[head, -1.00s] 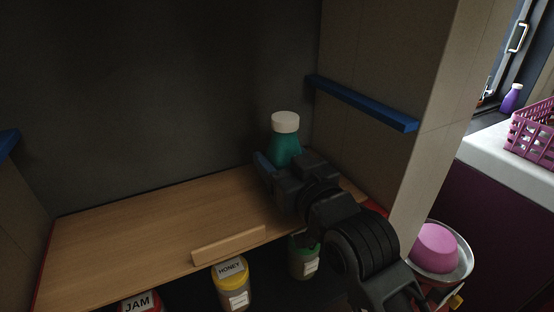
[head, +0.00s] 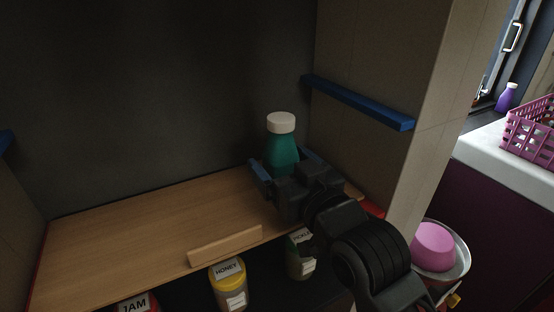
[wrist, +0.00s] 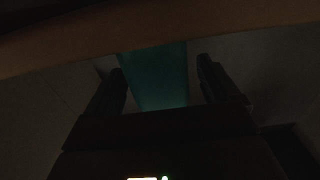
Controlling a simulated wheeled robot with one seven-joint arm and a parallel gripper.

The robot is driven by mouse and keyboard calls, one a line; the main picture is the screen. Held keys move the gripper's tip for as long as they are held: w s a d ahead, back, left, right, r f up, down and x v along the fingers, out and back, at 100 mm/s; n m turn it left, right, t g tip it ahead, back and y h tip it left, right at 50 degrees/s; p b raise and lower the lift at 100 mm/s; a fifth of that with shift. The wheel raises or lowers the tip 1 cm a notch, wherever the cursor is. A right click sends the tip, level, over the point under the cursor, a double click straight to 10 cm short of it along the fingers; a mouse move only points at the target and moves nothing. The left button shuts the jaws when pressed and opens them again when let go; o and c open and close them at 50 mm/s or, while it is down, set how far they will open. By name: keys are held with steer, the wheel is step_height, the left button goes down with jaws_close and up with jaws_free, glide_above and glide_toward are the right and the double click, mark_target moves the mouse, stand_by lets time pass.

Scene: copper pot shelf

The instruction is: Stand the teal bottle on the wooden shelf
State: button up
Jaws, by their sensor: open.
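The teal bottle (head: 283,154) with a white cap stands upright at the right end of the wooden shelf (head: 150,220), near the side wall. Its lower part is hidden behind my gripper in the head view. My gripper (head: 286,166) is open, with one finger on each side of the bottle. In the wrist view the dark bottle body (wrist: 158,75) shows between the spread fingers, with a visible gap on the right; contact on the left is unclear. The shelf also crosses the top of the wrist view (wrist: 70,45).
A wooden lip (head: 225,246) stands on the shelf's front edge. A blue rail (head: 358,103) juts from the right wall. The shelf's left and middle are clear.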

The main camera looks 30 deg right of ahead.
steer(key=s, duration=1)
steer(key=shift+b, duration=0.3)
steer(key=s+f+g, duration=0.1)
steer(key=s+f, duration=0.3)
steer(key=s, duration=0.5)
steer(key=s+f+g, duration=0.1)
steer(key=s+f, duration=0.3)
steer(key=s, duration=0.6)
steer(key=s+f+g, duration=0.1)
steer(key=s+f, duration=0.3)
steer(key=s, duration=0.5)
steer(key=shift+s+f, duration=0.15)
steer(key=shift+s, duration=0.15)
